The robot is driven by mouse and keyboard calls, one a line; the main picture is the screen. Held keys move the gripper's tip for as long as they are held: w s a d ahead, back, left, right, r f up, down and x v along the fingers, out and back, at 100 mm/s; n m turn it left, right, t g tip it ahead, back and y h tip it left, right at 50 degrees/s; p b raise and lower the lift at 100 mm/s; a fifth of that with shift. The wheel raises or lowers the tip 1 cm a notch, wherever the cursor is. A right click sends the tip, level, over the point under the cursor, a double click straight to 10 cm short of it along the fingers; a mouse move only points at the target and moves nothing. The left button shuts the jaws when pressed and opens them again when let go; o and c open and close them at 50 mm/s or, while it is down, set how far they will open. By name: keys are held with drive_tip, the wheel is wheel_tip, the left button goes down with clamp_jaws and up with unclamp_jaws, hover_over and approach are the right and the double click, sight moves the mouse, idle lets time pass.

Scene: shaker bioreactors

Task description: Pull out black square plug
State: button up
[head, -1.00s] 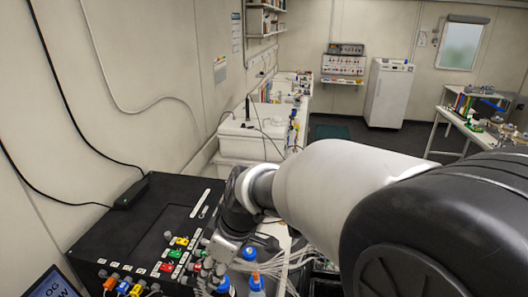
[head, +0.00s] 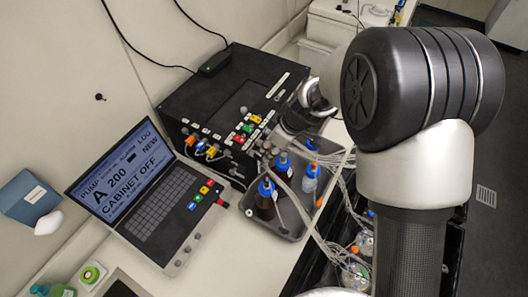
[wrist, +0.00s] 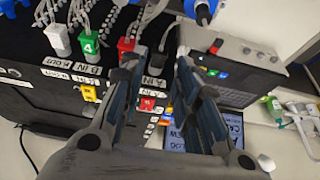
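The black box (head: 215,95) has a front panel with coloured plugs and white labels, also close up in the wrist view (wrist: 25,105). There, a white plug (wrist: 60,40), a green plug (wrist: 88,38) and a red plug (wrist: 125,46) sit in a row. A dark shape (wrist: 163,30) shows beyond my fingertips, near a label reading "A IN"; I cannot tell whether it is the black square plug. My gripper (wrist: 162,62) is open, its fingers apart and pointing at the panel, with no clear contact. In the head view my arm hides the gripper's tips.
A laptop (head: 130,180) stands open left of the box. A grey tray (head: 285,228) with blue-capped bottles (head: 265,200) and tubing stands close in front of the panel. A black power adapter (head: 215,62) lies on the box top. A blue box (head: 28,198) is at far left.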

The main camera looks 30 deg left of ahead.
sight(263, 157)
drive_tip(key=x, duration=0.6)
clamp_jaws()
idle(0.3)
drive_tip(key=shift+d, duration=0.2)
drive_tip(key=shift+d+b, duration=0.3)
drive_tip(key=shift+b, duration=0.2)
drive_tip(key=shift+d+b, duration=0.75)
drive_tip(key=shift+b, duration=0.35)
drive_tip(key=shift+d, duration=0.2)
drive_tip(key=shift+s+d+b, duration=0.2)
drive_tip(key=shift+d+b, duration=1.05)
drive_tip(key=shift+d, duration=0.15)
